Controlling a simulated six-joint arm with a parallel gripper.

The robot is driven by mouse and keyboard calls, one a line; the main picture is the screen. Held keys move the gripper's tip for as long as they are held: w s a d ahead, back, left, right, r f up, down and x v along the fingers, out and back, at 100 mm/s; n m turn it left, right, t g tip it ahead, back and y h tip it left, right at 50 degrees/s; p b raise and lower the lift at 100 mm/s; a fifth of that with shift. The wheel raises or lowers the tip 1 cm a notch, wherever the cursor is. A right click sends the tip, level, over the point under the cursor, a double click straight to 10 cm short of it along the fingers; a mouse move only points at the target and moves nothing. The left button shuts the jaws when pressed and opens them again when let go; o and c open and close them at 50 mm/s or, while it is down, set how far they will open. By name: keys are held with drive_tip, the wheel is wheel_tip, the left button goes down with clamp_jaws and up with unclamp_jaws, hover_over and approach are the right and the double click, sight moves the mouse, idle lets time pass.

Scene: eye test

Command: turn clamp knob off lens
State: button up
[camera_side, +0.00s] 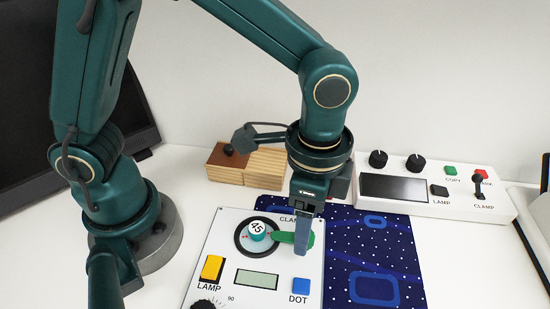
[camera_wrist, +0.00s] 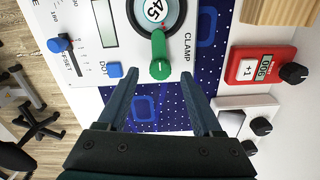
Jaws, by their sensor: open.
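The green clamp knob (camera_side: 288,237) is on the white panel (camera_side: 222,232) by the word CLAMP. In the wrist view the knob (camera_wrist: 160,69) has a narrow arm running toward the lens (camera_wrist: 155,10), a round white disc marked 45 in a dark ring. In the side view the arm's left end reaches the edge of the lens (camera_side: 257,229). My gripper (camera_side: 302,250) is open and points down at the knob. In the wrist view its two fingers (camera_wrist: 157,80) are spread either side of the knob, with gaps showing. One finger hides the other in the side view.
The panel also has a yellow lamp switch (camera_side: 211,268), a display (camera_side: 256,279) and a blue DOT button (camera_side: 300,286). Wooden blocks (camera_side: 230,162) and a white control box (camera_side: 435,195) stand behind. A red counter (camera_wrist: 262,65) shows in the wrist view.

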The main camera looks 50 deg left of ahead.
drive_tip(key=shift+f, duration=1.1)
clamp_jaws()
